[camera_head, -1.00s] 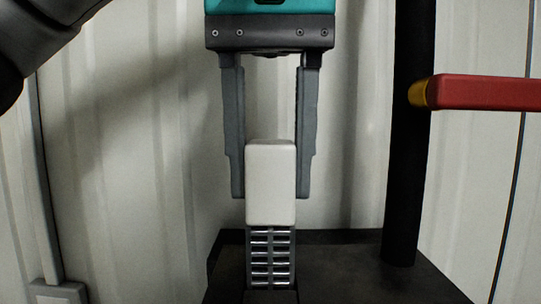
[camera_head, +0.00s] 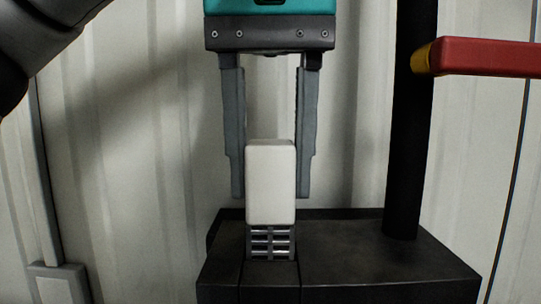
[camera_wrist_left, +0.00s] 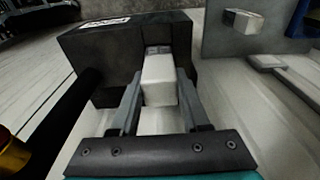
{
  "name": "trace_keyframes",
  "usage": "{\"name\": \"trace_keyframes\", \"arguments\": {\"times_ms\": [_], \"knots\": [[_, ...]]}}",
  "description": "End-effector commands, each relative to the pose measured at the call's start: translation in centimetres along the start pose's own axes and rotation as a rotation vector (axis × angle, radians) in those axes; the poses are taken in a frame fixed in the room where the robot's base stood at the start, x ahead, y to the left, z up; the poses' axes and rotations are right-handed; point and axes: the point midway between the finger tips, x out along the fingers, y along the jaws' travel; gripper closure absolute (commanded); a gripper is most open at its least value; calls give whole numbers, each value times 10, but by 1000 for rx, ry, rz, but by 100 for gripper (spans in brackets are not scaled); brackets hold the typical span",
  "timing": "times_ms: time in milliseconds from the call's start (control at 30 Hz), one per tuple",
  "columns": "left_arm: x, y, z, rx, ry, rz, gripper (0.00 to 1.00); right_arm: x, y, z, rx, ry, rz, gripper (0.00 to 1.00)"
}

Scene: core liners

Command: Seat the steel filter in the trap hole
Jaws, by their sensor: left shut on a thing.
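The filter has a white block top (camera_head: 270,182) and a slatted steel lower part (camera_head: 271,241). My left gripper (camera_head: 270,185) is shut on the white top and holds the filter upright. In the head view the slatted part shows just above or partly inside the black trap block (camera_head: 400,262); its lower end is hidden. In the left wrist view the white top (camera_wrist_left: 159,80) sits between the fingers, against the black block (camera_wrist_left: 105,50). The hole itself cannot be seen clearly. My right gripper is not in view.
A black post (camera_head: 408,130) rises from the block, right of the gripper. A red bar with a yellow end (camera_head: 490,58) juts in from the right. A pale ribbed wall (camera_head: 130,150) stands behind. A small white box (camera_wrist_left: 243,20) shows in the wrist view.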

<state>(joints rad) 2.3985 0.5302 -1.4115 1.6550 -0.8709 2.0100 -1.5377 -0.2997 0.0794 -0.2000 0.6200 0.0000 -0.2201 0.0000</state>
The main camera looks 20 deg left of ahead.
Motion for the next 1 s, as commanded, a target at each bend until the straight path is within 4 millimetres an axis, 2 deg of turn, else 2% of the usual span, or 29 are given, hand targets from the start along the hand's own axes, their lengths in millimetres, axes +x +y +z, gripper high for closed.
{"name": "trace_keyframes", "arguments": {"times_ms": [1000], "knots": [[26,0,3,0,-1,0,100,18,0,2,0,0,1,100]]}}
